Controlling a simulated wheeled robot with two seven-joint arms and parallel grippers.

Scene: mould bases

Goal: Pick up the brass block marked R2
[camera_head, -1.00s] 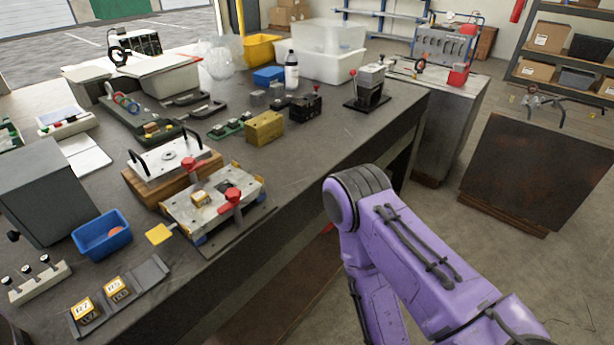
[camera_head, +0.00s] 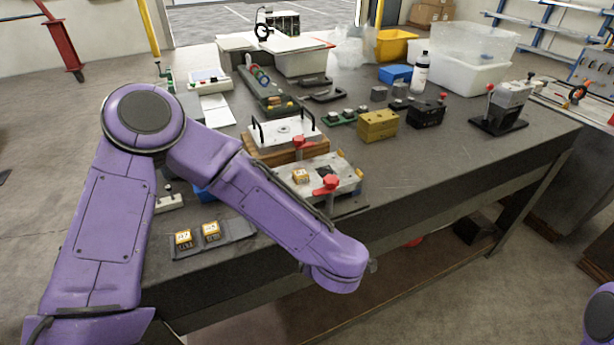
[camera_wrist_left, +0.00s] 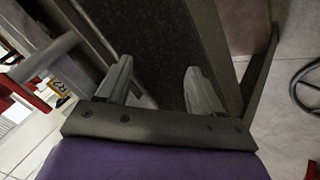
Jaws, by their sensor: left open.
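Two small brass blocks with pale labels, a left one (camera_head: 183,238) and a right one (camera_head: 211,230), sit in a dark tray (camera_head: 240,231) near the bench's front edge. A third brass block (camera_head: 301,176) sits on the metal mould plate (camera_head: 345,180). The labels are too small to tell which is R2. My left arm crosses the head view, right of and in front of the tray. Its gripper is mostly hidden there, but the left wrist view shows the jaws (camera_wrist_left: 160,88) open and empty, with no block between them. My right gripper is out of view.
Red-handled clamps (camera_head: 328,184) stand on the mould plate. Behind it is a white plate with black handles (camera_head: 284,131) on wood. A larger brass-coloured block (camera_head: 378,125) stands farther right. A blue bin (camera_head: 203,193) is partly behind my arm. The bench's right front is clear.

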